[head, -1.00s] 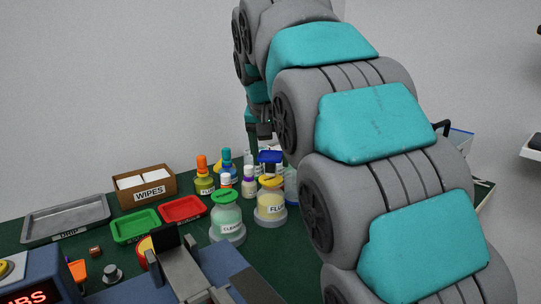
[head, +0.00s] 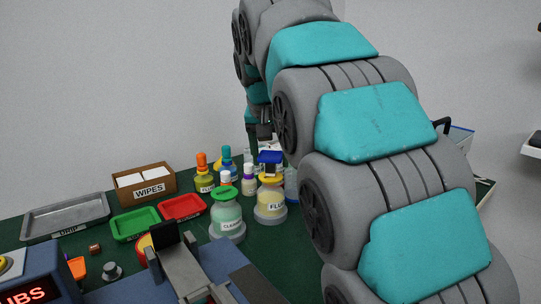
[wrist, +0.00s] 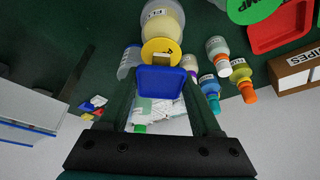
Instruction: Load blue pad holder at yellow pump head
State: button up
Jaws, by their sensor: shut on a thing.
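The blue pad holder (wrist: 162,84) is held between the two fingers of my gripper (wrist: 163,78) in the wrist view. It also shows in the head view (head: 270,157), just above the yellow pump head (head: 270,179). I cannot tell whether holder and pump head touch. In the head view my gripper is mostly hidden behind my arm.
A bottle with a green pump head (head: 225,192) stands close to the left. Small orange-capped (head: 202,168) and teal-capped (head: 227,160) bottles stand behind. Red (head: 182,207) and green (head: 135,224) trays, a wipes box (head: 143,187) and a metal tray (head: 66,217) lie further left.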

aim_at(271, 158)
jog(key=shift+f, duration=0.5)
dwell(0.8)
jog(key=shift+r+p, duration=0.6)
jog(key=shift+r, duration=0.8)
jog(key=shift+w+r, duration=0.1)
jog(key=shift+r, duration=2.05)
